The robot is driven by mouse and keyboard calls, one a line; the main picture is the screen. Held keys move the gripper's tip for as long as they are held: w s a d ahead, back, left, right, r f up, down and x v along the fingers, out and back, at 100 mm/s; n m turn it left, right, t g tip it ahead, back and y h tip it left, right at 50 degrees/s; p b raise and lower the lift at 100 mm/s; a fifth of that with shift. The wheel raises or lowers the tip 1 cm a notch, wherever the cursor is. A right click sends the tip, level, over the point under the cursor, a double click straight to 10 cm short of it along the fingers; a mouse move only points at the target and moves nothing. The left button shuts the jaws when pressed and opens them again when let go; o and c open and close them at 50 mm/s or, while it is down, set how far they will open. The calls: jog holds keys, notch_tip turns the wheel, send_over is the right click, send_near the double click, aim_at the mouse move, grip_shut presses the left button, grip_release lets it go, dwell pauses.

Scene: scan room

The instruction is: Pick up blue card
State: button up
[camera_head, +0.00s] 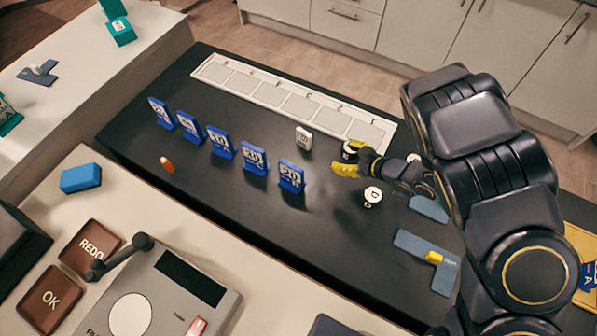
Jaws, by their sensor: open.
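Several blue cards with white printed faces stand upright in blue bases, in a diagonal row on the black table (335,235). The row runs from the far-left blue card (161,112) to the nearest-right blue card (291,176). My gripper (352,159) has yellow fingertips and is open and empty, to the right of the rightmost blue card and apart from it. My arm reaches in from the right.
A white slotted tray (240,92) lies along the table's back edge. A round white-topped piece (372,195) stands below my gripper. A blue-grey L-shaped plate (415,245) lies at right. The front-middle table is clear.

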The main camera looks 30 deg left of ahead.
aim_at(280, 165)
jog(key=s+a+g+y, duration=0.1)
jog(key=s+a, duration=0.1)
jog(key=s+a+g+y, duration=0.1)
jog(key=s, duration=0.2)
jog(key=s+a+f+g+y, duration=0.1)
jog(key=s+a, duration=0.1)
jog(key=shift+s+a+n, duration=0.15)
jog(key=shift+a+n, duration=0.15)
jog(key=shift+n, duration=0.1)
jog(key=x, duration=0.7)
jog(key=shift+f, duration=0.1)
grip_shut()
